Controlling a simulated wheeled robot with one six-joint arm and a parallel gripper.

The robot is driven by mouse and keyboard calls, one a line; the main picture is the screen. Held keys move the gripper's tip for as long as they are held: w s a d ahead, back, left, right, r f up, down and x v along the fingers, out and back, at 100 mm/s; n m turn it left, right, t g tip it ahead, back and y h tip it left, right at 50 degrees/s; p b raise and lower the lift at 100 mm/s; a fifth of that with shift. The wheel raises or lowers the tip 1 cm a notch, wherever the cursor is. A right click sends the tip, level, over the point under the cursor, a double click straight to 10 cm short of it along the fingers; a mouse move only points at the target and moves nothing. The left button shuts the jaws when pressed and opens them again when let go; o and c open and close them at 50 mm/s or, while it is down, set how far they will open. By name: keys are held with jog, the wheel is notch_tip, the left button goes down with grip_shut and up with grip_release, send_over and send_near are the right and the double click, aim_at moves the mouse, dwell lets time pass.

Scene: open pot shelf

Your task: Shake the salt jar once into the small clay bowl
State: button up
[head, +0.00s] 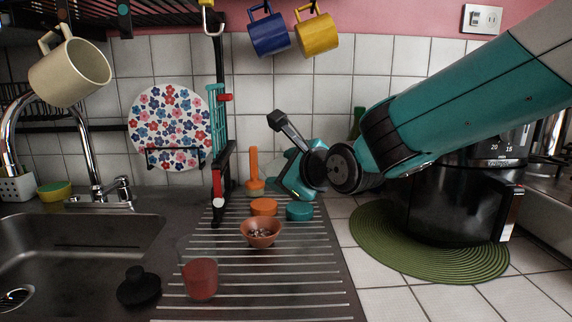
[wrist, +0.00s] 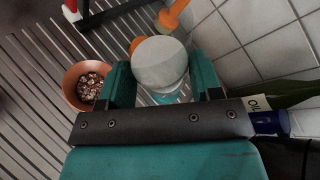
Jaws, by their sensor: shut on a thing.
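My gripper (wrist: 160,85) is shut on a jar with a pale grey round end, the salt jar (wrist: 160,62), held between its teal fingers. In the head view my gripper (head: 290,185) is over the back right of the ridged drainboard, and the jar is mostly hidden there. I cannot tell its tilt exactly. The small clay bowl (head: 261,240) stands upright on the drainboard, in front of and left of my gripper. It holds brown and whitish bits. In the wrist view the bowl (wrist: 72,95) is left of the jar, apart from it.
An orange disc (head: 264,207) and a teal disc (head: 299,212) sit behind the bowl. A glass with red contents (head: 201,280) and a black knobbed lid (head: 138,287) are front left. A rack post stands left; a black appliance (head: 450,205) on a green mat (head: 385,246) stands right.

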jog(key=m+p, duration=0.1)
jog(key=r+m+g+y+p, duration=0.1)
jog(key=p, duration=0.1)
jog(key=m+g+p, duration=0.1)
jog(key=m+p, duration=0.1)
jog(key=shift+r+y, duration=0.3)
jog(key=shift+y, duration=0.1)
jog(key=shift+f+m+g+y+p, duration=0.15)
jog(key=shift+m+g+y+p, duration=0.2)
jog(key=shift+m+p, duration=0.2)
